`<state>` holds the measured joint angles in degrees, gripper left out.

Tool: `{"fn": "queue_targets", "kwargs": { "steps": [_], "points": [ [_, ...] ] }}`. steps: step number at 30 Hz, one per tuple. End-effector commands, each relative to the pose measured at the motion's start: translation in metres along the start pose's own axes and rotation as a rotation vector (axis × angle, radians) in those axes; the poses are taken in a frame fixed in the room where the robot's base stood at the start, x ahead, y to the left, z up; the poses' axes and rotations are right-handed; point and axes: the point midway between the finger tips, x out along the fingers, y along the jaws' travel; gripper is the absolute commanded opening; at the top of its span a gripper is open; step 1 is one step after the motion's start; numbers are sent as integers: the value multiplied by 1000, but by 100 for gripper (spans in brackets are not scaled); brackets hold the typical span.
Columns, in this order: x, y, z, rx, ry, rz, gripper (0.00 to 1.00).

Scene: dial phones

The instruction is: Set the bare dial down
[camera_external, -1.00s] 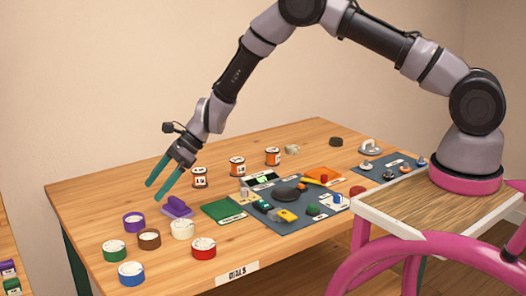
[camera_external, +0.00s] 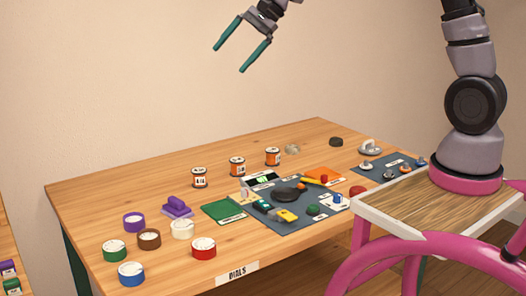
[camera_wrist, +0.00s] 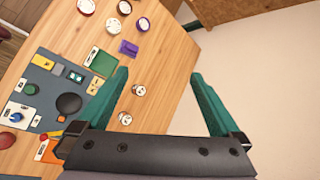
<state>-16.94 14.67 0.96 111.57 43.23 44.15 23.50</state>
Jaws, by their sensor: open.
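My gripper (camera_external: 229,60) is open and empty, high above the back of the table. Its two green fingers are spread wide in the wrist view (camera_wrist: 160,73). Several round dials stand at the table's front left: purple (camera_external: 134,222), green (camera_external: 114,251), brown (camera_external: 149,239), white (camera_external: 182,229), red (camera_external: 204,247) and blue (camera_external: 131,273). They stand apart from my gripper and have pale tops. I cannot tell which one is the bare dial.
A purple block (camera_external: 177,208) and green pad (camera_external: 222,210) lie near the dials. Several orange-and-white spools (camera_external: 237,167) stand behind. A dark mat (camera_external: 290,231) bears small parts and a black round piece (camera_external: 286,194). Bare wood (camera_external: 95,193) lies at back left.

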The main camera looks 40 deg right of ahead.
Motion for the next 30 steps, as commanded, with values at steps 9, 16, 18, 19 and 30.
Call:
{"fn": "queue_targets", "kwargs": {
  "steps": [9,16,18,19,30],
  "points": [
    [-174,84,11,-397,217,4,100],
    [-251,172,18,-638,403,73,100],
    [-265,196,19,-692,452,100,100],
    [-270,204,19,-712,470,111,100],
    [-287,244,19,-798,550,169,100]
  ]
}}
